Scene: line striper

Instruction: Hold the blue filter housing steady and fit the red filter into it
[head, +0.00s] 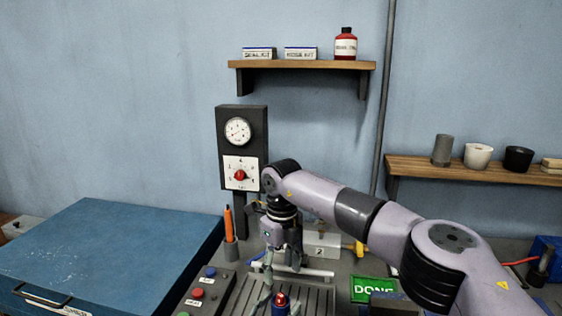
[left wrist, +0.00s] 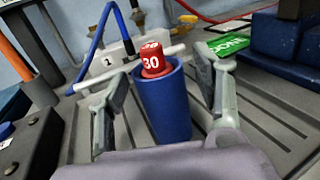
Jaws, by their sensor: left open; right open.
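The blue filter housing (left wrist: 165,108) stands upright on the grooved bench in the left wrist view. Only a little of it shows at the bottom of the head view (head: 279,311). The red filter (left wrist: 153,62), marked 30, sits in the housing's mouth with its upper part above the rim, leaning slightly left in the left wrist view. It also shows in the head view (head: 281,299). My left gripper (left wrist: 160,95) is open, with one finger on each side of the housing. My right gripper (head: 283,267) is open and empty above the filter.
A control box with coloured buttons (head: 197,293) stands left of the grooved plate, beside a blue toolbox (head: 110,250). A gauge panel (head: 241,150) stands behind. A green DONE sign (head: 372,289) lies to the right. A blue hose (left wrist: 99,42) and white pipe are behind the housing.

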